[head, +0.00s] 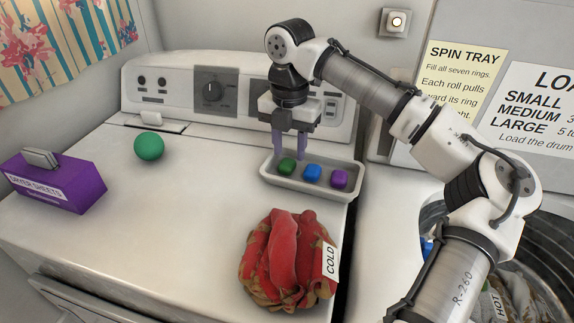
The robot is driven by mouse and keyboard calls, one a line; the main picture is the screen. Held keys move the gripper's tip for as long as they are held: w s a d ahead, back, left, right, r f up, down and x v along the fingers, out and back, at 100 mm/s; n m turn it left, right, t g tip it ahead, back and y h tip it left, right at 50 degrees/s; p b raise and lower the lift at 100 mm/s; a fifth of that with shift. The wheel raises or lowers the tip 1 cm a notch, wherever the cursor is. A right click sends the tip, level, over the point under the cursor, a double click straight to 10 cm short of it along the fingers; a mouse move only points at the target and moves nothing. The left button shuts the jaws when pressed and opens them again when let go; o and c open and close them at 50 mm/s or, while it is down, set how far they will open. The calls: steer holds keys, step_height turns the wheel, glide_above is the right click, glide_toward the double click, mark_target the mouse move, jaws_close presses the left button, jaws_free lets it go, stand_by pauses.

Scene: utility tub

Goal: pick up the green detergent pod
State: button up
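The green detergent pod (287,166) lies at the left end of a shallow white tray (300,190) on top of the white machine. A blue pod (312,172) and a purple pod (339,179) lie to its right in the same tray. My gripper (290,156) points down at the tray's left end, beside or just above the green pod. Its two fingers are apart and I see nothing held between them. The exact gap from fingertips to pod cannot be told.
A red and brown cloth bundle (283,262) tagged COLD sits in front of the tray. A green ball (149,146) and a purple dryer sheets box (60,185) stand at the left. The control panel (180,83) rises behind. The machine top's middle is clear.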

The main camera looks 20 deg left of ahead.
steer(key=shift+f, duration=1.4)
steer(key=c, duration=0.6)
step_height(320, 180, up, 20)
steer(key=shift+p, duration=1.15)
